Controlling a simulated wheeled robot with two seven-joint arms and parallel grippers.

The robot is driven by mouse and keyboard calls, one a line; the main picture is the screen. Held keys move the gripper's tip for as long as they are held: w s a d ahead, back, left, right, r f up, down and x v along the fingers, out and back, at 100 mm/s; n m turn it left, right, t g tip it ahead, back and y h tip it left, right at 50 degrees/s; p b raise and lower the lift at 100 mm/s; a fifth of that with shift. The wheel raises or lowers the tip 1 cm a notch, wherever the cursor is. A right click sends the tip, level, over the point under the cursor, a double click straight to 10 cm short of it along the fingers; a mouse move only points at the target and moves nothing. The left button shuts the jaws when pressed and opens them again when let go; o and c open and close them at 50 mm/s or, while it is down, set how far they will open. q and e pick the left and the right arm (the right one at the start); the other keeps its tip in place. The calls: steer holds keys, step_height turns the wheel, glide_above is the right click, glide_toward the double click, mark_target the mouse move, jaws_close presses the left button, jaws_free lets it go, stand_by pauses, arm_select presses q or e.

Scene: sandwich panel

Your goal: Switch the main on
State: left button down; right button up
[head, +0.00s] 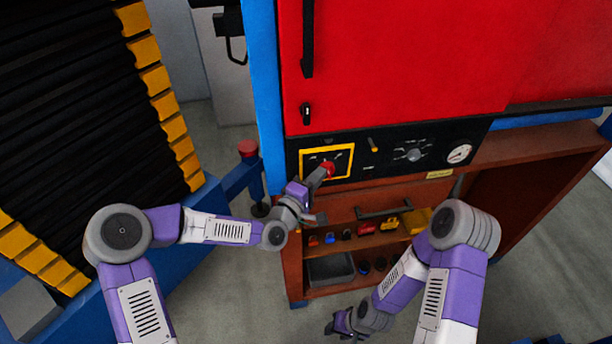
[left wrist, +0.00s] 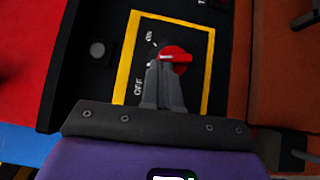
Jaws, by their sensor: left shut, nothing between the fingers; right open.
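The main switch is a red knob (head: 328,168) on a black plate with a yellow frame (head: 346,176), set in the black control panel. In the left wrist view the red knob (left wrist: 178,60) has a ridge toward the left, between a lower OFF label (left wrist: 138,86) and another label above that I read as ON. My left gripper (head: 319,179) is shut and empty, its fingertips at the knob; in the left wrist view the fingers (left wrist: 164,82) overlap its lower left part. I cannot tell whether they touch. My right gripper (head: 332,325) is open and low, away from the panel.
The black panel also carries a grey dial (head: 414,155) and a round gauge (head: 459,154). A red cabinet door (head: 400,60) is above. Below, a brown shelf holds several small coloured items and a grey bin (head: 331,268). A blue post (head: 263,90) stands left of the panel.

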mark_target(325, 166)
arm_select(q)
steer(key=shift+d+r+m+g+y+p, duration=0.15)
steer(key=shift+r+m+g+y+p, duration=0.15)
steer(key=shift+r+m+g+p, duration=0.3)
steer(key=shift+w+d+r+m+g+y+p, duration=0.1)
steer(key=shift+d+r+m+g+y+p, duration=0.15)
steer(key=shift+m+g+y+p, duration=0.25)
steer(key=shift+d+r+m+g+y+p, duration=0.1)
steer(key=shift+d+m+g+y+p, duration=0.2)
steer(key=shift+m+y+p, duration=0.3)
steer(key=shift+d+m+y, duration=0.1)
steer(key=shift+m+y, duration=0.3)
steer(key=shift+w+d+r, duration=0.1)
steer(key=shift+d, duration=0.05)
steer(key=shift+r, duration=0.15)
steer(key=shift+r, duration=0.65)
